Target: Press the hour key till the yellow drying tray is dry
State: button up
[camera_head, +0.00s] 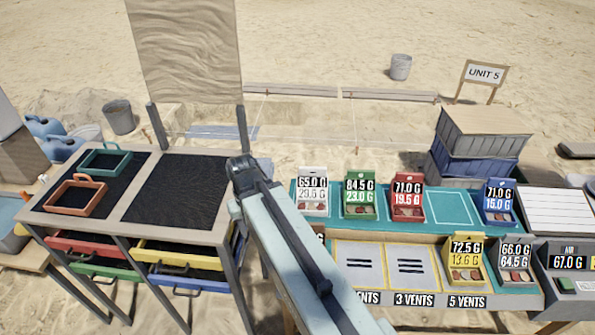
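A yellow tray (466,275) with sherds in it stands on the right-hand bench, its card reading 72.5 G over 13.6 G. A yellow-fronted drawer (175,257) also shows under the left table; which of the two is the drying tray is not labelled. I cannot make out a marked hour key. A grey device (568,268) at the right edge reads AIR 67.0 G and has a small green patch on its front. My arm reaches up from the bottom middle; the dark end, my gripper (243,172), is between the two benches, apart from the yellow tray. Its fingers are not distinguishable.
White (313,206), green (360,211), red (408,213) and blue (498,214) trays with weight cards stand on the teal bench. Vent panels (411,267) lie in front. The left table (135,190) carries teal and orange frames. Stacked crates (478,150) stand behind.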

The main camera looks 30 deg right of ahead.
aim_at(566, 284)
jog(key=z, duration=2.35)
